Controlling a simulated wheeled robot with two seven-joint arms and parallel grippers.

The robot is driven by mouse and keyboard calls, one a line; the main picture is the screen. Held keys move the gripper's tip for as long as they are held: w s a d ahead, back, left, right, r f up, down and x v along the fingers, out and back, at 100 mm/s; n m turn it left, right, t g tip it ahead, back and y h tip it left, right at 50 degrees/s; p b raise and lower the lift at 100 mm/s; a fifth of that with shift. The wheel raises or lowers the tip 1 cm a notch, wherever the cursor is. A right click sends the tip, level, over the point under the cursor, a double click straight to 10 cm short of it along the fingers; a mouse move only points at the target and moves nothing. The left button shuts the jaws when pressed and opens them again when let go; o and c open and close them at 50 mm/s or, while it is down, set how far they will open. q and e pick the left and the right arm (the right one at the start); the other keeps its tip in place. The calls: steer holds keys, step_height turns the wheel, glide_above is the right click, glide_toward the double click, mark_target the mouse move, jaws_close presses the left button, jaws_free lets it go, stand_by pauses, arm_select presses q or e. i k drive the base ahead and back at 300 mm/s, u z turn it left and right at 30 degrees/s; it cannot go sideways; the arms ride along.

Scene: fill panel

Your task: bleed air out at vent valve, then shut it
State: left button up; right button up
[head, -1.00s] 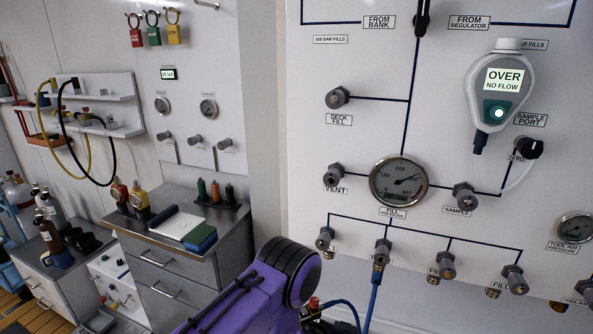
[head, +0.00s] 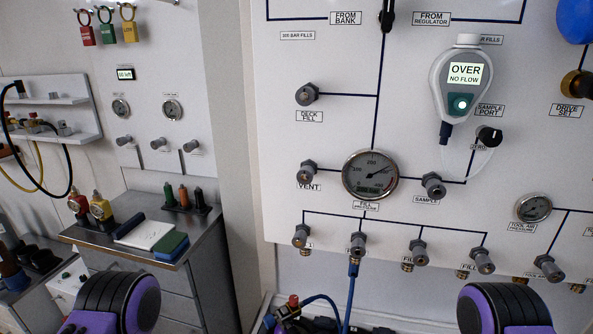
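The vent valve (head: 307,172) is a grey knob above the "VENT" label on the white fill panel (head: 280,130). Its open or shut position cannot be told. The fill pressure gauge (head: 370,175) is right of it, with its needle pointing up and right. A blue hose (head: 352,290) hangs from a fill valve (head: 357,244) below the gauge. Purple and black parts of my two arms show at the bottom edge, left and right of centre, below the valves. Neither gripper's fingers are visible. Nothing covers the vent valve.
A handheld analyser (head: 463,90) reading "OVER NO FLOW" hangs by the sample port. The sample valve (head: 433,185) and deck fill valve (head: 307,94) stick out of the panel. A steel cabinet (head: 190,300) with books and bottles stands left. The space before the vent valve is clear.

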mark_target(305, 176)
steer(key=u, duration=0.1)
steer(key=k, duration=0.4)
steer(key=z, duration=0.55)
steer(key=i, duration=0.5)
steer(key=u, duration=0.6)
steer(key=k, duration=0.5)
steer(key=u, duration=1.4)
steer(key=i, duration=0.8)
steer(key=z, duration=1.9)
